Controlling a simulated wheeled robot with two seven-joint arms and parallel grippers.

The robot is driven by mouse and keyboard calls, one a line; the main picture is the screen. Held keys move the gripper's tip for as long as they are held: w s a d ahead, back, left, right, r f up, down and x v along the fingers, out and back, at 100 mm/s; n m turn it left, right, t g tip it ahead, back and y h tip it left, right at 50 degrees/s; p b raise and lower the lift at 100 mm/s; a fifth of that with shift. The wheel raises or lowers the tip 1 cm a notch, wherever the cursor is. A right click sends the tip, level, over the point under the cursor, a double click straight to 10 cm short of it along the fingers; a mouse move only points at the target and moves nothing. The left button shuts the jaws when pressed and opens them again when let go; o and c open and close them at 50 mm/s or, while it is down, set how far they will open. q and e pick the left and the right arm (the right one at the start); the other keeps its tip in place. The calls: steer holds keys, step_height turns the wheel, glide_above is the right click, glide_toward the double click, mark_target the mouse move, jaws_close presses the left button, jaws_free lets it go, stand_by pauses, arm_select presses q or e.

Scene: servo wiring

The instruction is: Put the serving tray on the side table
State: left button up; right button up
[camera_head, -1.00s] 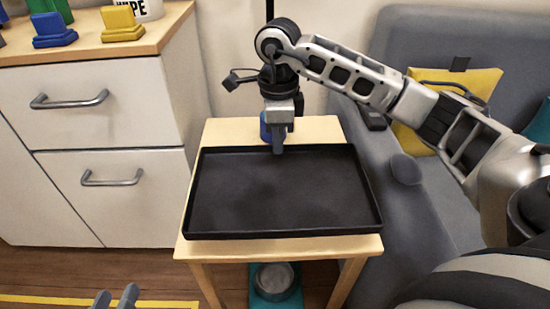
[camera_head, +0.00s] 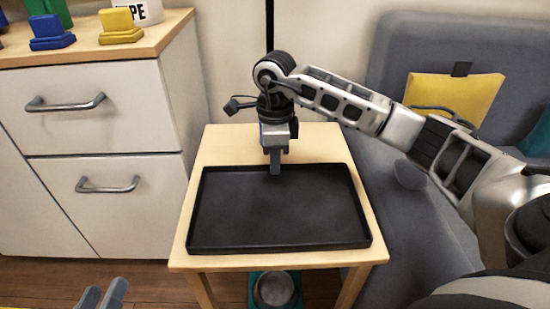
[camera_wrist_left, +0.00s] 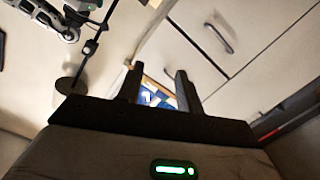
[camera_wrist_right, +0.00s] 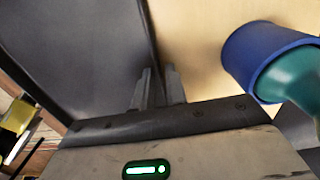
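The black serving tray (camera_head: 280,205) lies flat on the light wooden side table (camera_head: 210,145), nearer its front edge, and appears to rest on the top. My right gripper (camera_head: 275,170) points down at the middle of the tray's far rim. In the right wrist view its fingers (camera_wrist_right: 159,78) stand close together on either side of the rim, and the tray (camera_wrist_right: 80,50) fills the left. My left gripper (camera_head: 101,297) is empty at the bottom left, away from the table; in the left wrist view its fingers (camera_wrist_left: 157,82) are apart.
A white cabinet (camera_head: 100,110) with blocks on top is at the left. A grey sofa (camera_head: 430,60) is at the right. A grey bowl (camera_head: 274,290) is under the table.

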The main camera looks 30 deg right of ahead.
steer(key=shift+o, duration=0.6)
steer(key=shift+r, duration=0.15)
